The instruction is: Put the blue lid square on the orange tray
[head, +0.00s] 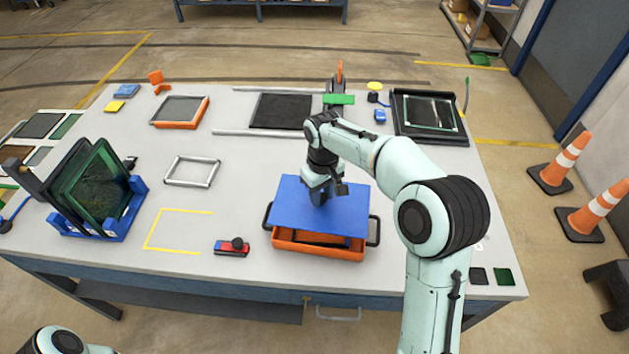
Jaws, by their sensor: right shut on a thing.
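The orange tray (316,249) sits near the front middle of the table, with dark handles at its left and right sides. The blue lid (300,222) is over the tray and covers most of it. An open strip of the tray shows along its front, and I cannot tell whether the lid rests on the rim or hangs just above it. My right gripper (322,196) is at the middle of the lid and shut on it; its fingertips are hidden. Of my left arm only a part shows at the bottom left, and its gripper is out of view.
A red tool (232,248) lies left of the tray beside a yellow tape outline (150,231). A blue rack (107,228) with dark panels stands at the left. A metal frame (191,171), another orange tray (180,124) and a black framed panel (429,116) lie farther back.

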